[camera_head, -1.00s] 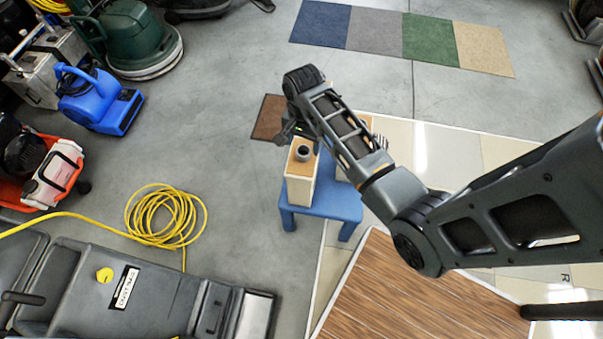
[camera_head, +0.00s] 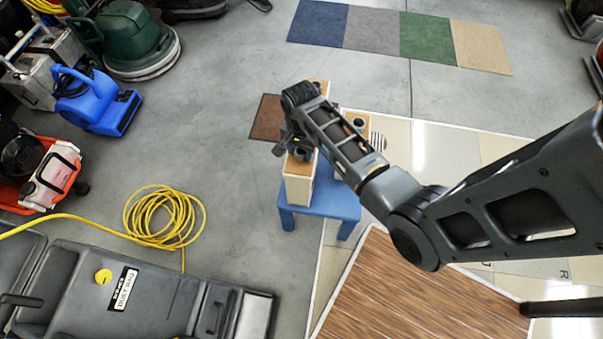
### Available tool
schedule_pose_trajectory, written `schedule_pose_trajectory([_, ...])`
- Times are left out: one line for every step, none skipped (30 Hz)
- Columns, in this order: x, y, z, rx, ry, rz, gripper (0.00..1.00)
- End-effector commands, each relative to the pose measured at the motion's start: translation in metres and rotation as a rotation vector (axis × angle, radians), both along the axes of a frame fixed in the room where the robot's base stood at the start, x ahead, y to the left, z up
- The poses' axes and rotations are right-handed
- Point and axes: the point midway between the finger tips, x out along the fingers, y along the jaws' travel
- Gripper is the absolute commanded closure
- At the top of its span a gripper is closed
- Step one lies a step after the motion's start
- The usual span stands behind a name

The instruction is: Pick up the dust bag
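A cream, box-shaped dust bag (camera_head: 299,187) with a tan top stands upright near the front left of a small blue stool (camera_head: 330,204). My gripper (camera_head: 296,149) is at the top of this bag and hides most of the top and its round grey collar. The fingertips are small and partly hidden by my wrist, so I cannot tell whether they are apart or touch the bag. A second tan-topped box (camera_head: 355,122) with a dark round opening shows behind my forearm, which hides much of it.
A small striped round thing (camera_head: 377,142) shows right of my forearm. A brown mat (camera_head: 268,118) lies left of the stool. A coiled yellow cable (camera_head: 163,215) and a grey machine (camera_head: 125,290) are on the floor at left. A blue blower (camera_head: 97,102) stands further back.

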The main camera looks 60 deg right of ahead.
Motion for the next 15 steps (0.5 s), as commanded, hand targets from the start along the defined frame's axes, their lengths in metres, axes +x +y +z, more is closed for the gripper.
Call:
schedule_pose_trajectory([-0.0002,0.0003,-0.0003,0.001,0.001,0.0,0.65])
schedule_pose_trajectory([-0.0002,0.0003,-0.0003,0.001,0.001,0.0,0.68])
schedule_pose_trajectory([-0.0003,0.0004,-0.0004,0.001,0.001,0.0,0.72])
schedule_pose_trajectory([-0.0003,0.0004,-0.0005,0.001,0.001,0.0,0.75])
schedule_pose_trajectory([-0.0004,0.0005,-0.0005,0.001,0.001,0.0,0.78])
schedule_pose_trajectory([-0.0004,0.0006,-0.0007,0.001,0.001,0.0,0.82])
schedule_pose_trajectory([-0.0006,0.0007,-0.0007,0.002,0.001,0.0,0.84])
schedule_pose_trajectory([-0.0006,0.0008,-0.0008,0.002,0.002,0.0,0.87])
schedule_pose_trajectory([-0.0007,0.0008,-0.0009,0.002,0.002,0.001,0.91])
schedule_pose_trajectory([-0.0008,0.0009,-0.001,0.002,0.002,0.001,0.94])
schedule_pose_trajectory([-0.0008,0.001,-0.0011,0.002,0.002,0.001,0.97])
schedule_pose_trajectory([-0.0009,0.0011,-0.0012,0.002,0.002,0.001,1.0])
schedule_pose_trajectory([-0.0008,0.0011,-0.0012,0.002,0.002,0.001,1.0])
schedule_pose_trajectory([-0.0009,0.0012,-0.0013,0.003,0.002,0.001,1.0])
schedule_pose_trajectory([-0.001,0.0013,-0.0014,0.003,0.002,0.001,1.0])
